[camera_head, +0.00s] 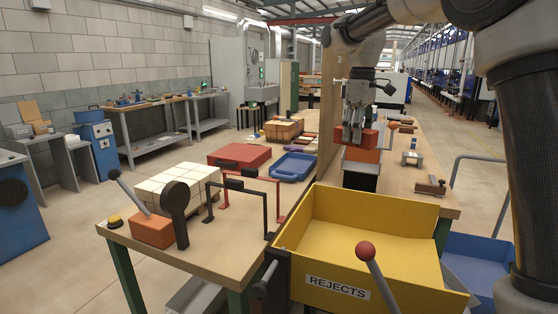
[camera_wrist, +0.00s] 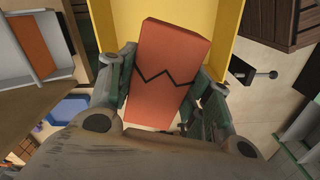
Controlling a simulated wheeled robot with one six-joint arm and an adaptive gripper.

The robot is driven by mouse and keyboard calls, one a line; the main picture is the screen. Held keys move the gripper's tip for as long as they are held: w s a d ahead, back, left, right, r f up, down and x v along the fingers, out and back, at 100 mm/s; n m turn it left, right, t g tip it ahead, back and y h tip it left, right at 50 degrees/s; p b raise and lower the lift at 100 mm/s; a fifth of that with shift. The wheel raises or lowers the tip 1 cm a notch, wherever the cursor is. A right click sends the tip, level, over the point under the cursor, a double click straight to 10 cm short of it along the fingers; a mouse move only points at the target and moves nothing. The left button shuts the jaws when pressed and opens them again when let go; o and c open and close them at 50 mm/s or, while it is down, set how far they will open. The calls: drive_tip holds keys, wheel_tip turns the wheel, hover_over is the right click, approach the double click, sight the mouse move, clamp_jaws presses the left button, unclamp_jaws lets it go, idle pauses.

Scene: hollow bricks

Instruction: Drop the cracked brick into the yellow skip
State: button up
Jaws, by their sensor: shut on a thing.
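The cracked brick (camera_wrist: 168,88) is orange-red with a dark zigzag line across its face. My gripper (camera_head: 358,132) is shut on it, with a finger on each side in the wrist view. In the head view the brick (camera_head: 371,138) is partly hidden by the fingers and is held beyond the yellow skip's far wall. The yellow skip (camera_head: 370,207) is at the front right, labelled REJECTS, and its visible inside looks empty. In the wrist view the skip (camera_wrist: 110,22) shows behind the brick.
A dark open-topped holder (camera_head: 360,180) with an orange piece stands below my gripper. A vertical board (camera_head: 327,105) rises to its left. A red-knobbed lever (camera_head: 366,252) stands before the skip.

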drive_tip(key=shift+f, duration=2.8)
drive_tip(key=o, duration=1.5)
drive_tip(key=shift+s, duration=0.1)
wheel_tip(320, 180, up, 12)
